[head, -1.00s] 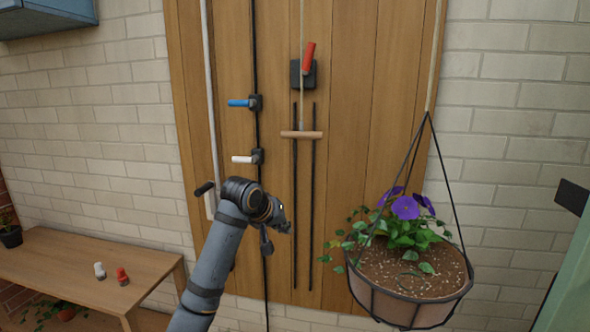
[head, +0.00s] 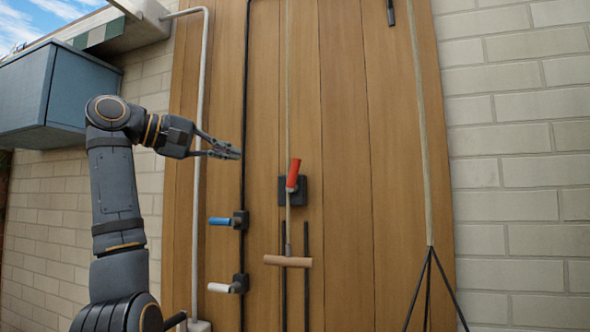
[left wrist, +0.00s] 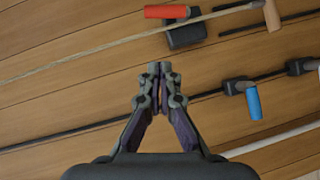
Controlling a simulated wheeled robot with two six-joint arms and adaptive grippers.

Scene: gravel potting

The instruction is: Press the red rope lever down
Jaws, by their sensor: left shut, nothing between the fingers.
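The red rope lever (head: 293,175) sits on a black block (head: 301,190) on the wooden panel, beside the rope. Its red handle points up, slightly tilted. It also shows in the left wrist view (left wrist: 166,12), at the top. My left gripper (head: 238,154) is shut and empty. In the head view it is up and to the left of the red lever, apart from it. In the left wrist view its fingertips (left wrist: 160,68) are together below the lever's block. My right gripper is not in view.
A blue lever (head: 219,221) and a white lever (head: 219,287) are on the black pipe, left of the rope. A wooden crossbar (head: 288,261) hangs on the rope below the red lever. A blue cabinet (head: 60,95) is at the left.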

